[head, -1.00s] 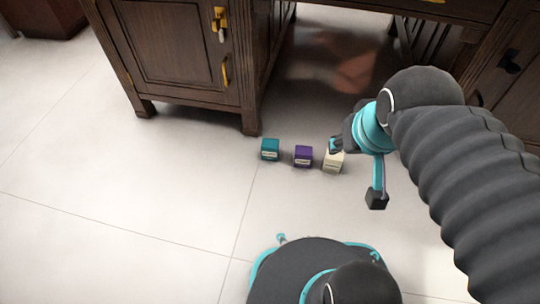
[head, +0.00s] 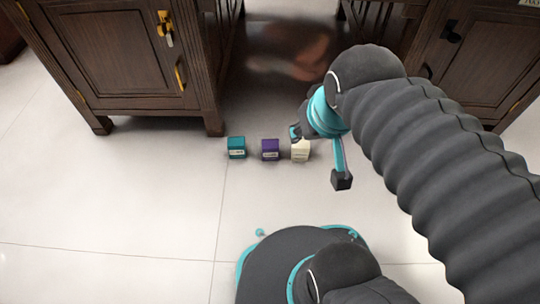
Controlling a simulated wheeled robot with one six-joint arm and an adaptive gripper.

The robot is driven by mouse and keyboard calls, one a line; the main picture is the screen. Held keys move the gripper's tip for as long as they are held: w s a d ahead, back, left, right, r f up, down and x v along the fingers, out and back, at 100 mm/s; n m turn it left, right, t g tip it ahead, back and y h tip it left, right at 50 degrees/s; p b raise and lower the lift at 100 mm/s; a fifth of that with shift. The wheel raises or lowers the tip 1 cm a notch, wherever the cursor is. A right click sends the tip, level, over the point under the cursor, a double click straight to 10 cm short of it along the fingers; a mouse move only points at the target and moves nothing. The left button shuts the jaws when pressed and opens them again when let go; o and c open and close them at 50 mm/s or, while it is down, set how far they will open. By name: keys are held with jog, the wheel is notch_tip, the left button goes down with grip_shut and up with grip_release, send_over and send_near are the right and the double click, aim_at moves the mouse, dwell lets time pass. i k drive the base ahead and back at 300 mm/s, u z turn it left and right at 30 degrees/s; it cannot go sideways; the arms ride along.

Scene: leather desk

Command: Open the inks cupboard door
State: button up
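Two dark wooden cupboards form the desk's sides, and both doors look shut. The left door (head: 105,45) has a yellow latch (head: 164,20) with a small silver piece hanging from it, and a yellow handle (head: 180,76). The right door (head: 490,65) has a black latch (head: 451,31) and a dark handle (head: 427,72) partly behind my arm. A pale label (head: 530,3) above it is cut off and unreadable, so I cannot tell which cupboard is for inks. My gripper (head: 318,157) is open, with fingers apart and apparently nothing between them, well away from both doors.
A teal box (head: 236,147), a purple box (head: 270,149) and a cream box (head: 300,150) stand in a row on the pale floor before the knee space. The cream one is beside my gripper in the picture. Floor at the left is clear.

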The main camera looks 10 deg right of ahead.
aim_at(496, 60)
jog(key=z, duration=0.05)
jog(key=i, duration=0.45)
jog(key=z, duration=1.65)
